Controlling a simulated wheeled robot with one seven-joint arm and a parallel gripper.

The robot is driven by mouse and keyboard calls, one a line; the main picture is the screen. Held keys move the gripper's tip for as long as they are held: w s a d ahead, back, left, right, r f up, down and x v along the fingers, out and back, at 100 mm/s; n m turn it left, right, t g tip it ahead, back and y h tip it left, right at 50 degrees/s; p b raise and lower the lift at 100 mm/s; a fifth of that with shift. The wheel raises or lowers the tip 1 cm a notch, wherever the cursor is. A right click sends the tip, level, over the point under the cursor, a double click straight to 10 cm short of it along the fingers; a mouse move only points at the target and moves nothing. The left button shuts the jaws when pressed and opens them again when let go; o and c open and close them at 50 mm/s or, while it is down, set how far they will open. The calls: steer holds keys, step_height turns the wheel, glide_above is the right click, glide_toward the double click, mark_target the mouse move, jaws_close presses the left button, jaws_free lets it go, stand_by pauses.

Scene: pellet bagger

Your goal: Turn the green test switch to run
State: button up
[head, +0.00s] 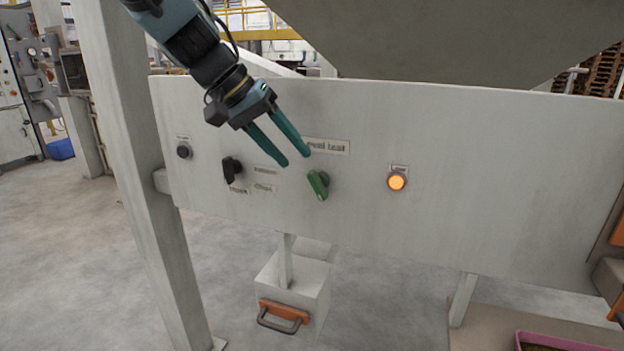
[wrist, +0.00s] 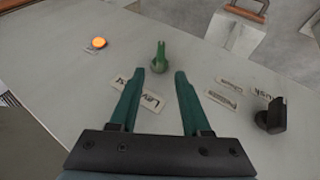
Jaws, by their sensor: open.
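The green test switch (head: 318,185) sits on the pale panel, below a label that reads in part "level test" (head: 328,146). Its knob looks tilted in the head view. In the wrist view the green switch (wrist: 160,58) stands just beyond the fingertips, roughly between their lines. My gripper (head: 295,160) has two teal fingers, open and empty, up and to the left of the switch in the head view. It also shows in the wrist view (wrist: 167,72). The fingers look apart from the switch. I cannot read a run mark beside it.
On the same panel (head: 480,150) are a black selector knob (head: 231,170), a black button (head: 184,151) and a lit orange lamp (head: 397,181). A pale box with an orange handle (head: 284,312) is below. A grey post (head: 130,170) stands at left.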

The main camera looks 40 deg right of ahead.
mark_target(309, 173)
steer(key=x, duration=0.8)
steer(key=shift+f, duration=0.2)
steer(key=c, duration=0.7)
jaws_close()
steer(key=shift+d+r, duration=0.1)
